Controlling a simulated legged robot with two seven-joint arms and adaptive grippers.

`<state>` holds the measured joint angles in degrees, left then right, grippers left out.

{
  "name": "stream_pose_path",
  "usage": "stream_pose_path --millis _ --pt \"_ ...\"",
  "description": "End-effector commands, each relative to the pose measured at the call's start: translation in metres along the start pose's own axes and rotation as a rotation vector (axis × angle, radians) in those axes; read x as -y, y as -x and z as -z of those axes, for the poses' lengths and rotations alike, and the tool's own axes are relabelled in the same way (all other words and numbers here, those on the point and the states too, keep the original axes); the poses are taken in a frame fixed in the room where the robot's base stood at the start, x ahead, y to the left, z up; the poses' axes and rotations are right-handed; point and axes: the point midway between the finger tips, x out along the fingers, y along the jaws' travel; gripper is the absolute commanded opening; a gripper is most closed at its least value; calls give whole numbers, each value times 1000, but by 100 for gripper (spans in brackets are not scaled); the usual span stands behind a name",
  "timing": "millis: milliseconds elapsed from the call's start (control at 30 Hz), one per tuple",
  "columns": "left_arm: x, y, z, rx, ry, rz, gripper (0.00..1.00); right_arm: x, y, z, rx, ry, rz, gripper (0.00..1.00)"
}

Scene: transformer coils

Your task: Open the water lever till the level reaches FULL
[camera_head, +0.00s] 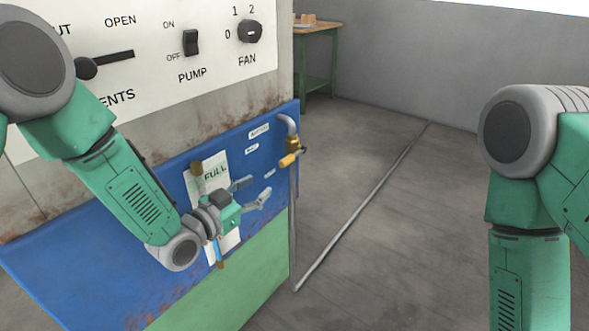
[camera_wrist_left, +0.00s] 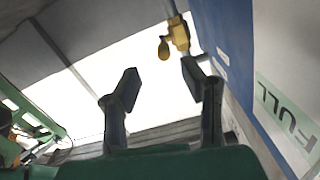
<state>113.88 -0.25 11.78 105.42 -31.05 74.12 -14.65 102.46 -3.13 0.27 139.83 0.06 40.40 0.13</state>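The water lever (camera_head: 288,160) is a yellow-orange handle on a brass tap at the right end of the blue panel. The tap also shows in the left wrist view (camera_wrist_left: 178,35), beyond the fingers, with its yellow handle (camera_wrist_left: 164,48). The FULL label (camera_head: 214,172) is on a white card on the panel, partly hidden by my left gripper (camera_head: 256,191). A blue gauge tube with a brass lower fitting (camera_head: 220,262) shows below the gripper. My left gripper also shows in the left wrist view (camera_wrist_left: 160,85); its fingers are apart and empty, short of the lever. My right gripper is out of view.
The blue panel (camera_head: 110,235) and the white switch board (camera_head: 150,75) stand close to my left arm. A pipe (camera_head: 292,230) runs down from the tap, and a long rod or pipe (camera_head: 365,205) lies along the floor.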

Motion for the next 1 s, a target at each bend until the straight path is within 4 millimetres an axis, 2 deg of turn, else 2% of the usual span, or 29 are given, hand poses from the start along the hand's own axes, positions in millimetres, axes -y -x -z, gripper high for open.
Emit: stream_pose_path --millis 100,267,700,833,1000 --pt "2 -11 14 -57 -25 -5 37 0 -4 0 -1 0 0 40" --pt "2 -30 16 -61 -28 -6 37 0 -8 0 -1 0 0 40" --pt "1 -118 18 -57 -24 -4 37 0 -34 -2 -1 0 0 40" --pt "1 -135 19 -55 -24 -5 37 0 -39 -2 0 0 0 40" --pt "2 -145 21 -55 -23 -4 37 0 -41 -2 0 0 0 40"
